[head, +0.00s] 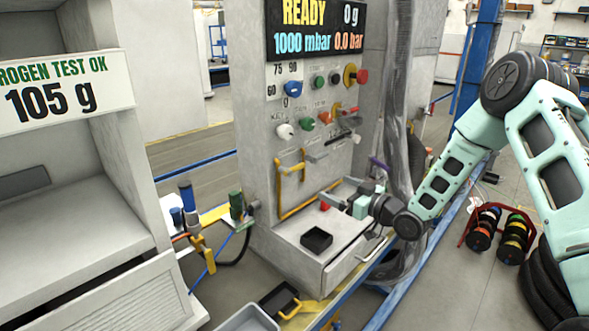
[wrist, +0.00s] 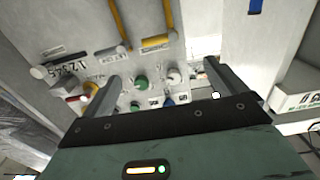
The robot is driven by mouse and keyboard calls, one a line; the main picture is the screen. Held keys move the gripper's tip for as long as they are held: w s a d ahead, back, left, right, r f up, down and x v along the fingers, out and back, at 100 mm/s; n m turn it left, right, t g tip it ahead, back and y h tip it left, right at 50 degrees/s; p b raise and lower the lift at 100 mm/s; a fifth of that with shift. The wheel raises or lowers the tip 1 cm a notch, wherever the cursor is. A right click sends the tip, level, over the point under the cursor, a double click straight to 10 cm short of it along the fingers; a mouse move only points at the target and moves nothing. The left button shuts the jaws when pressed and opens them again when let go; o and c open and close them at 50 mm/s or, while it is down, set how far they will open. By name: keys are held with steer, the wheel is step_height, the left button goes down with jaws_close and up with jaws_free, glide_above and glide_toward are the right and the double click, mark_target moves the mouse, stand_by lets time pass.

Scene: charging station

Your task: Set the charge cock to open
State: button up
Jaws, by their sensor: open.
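The grey charging panel (head: 310,125) carries several knobs and small levers in the head view. I cannot tell for certain which of them is the charge cock, because the labels are too small to read. A red-handled lever (head: 346,111) and a dark lever (head: 341,136) stick out on the right side of the panel. My gripper (head: 328,199) is open and empty, below the knobs and above the ledge, its fingers pointing left. In the wrist view the panel appears upside down, with a green knob (wrist: 139,82) between the fingers of my gripper (wrist: 161,70), apart from them.
Yellow pipes (head: 281,190) run down the panel's front. A black square tray (head: 316,240) sits on the ledge under my gripper. A display (head: 316,27) reads READY. A green valve (head: 236,205) stands left of the panel. A grey cabinet (head: 75,245) fills the left side.

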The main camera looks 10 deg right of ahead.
mark_target(297, 170)
steer(key=p+x, duration=0.3)
steer(key=x, duration=1.4)
steer(key=shift+w, duration=0.15)
steer(key=c, duration=1.4)
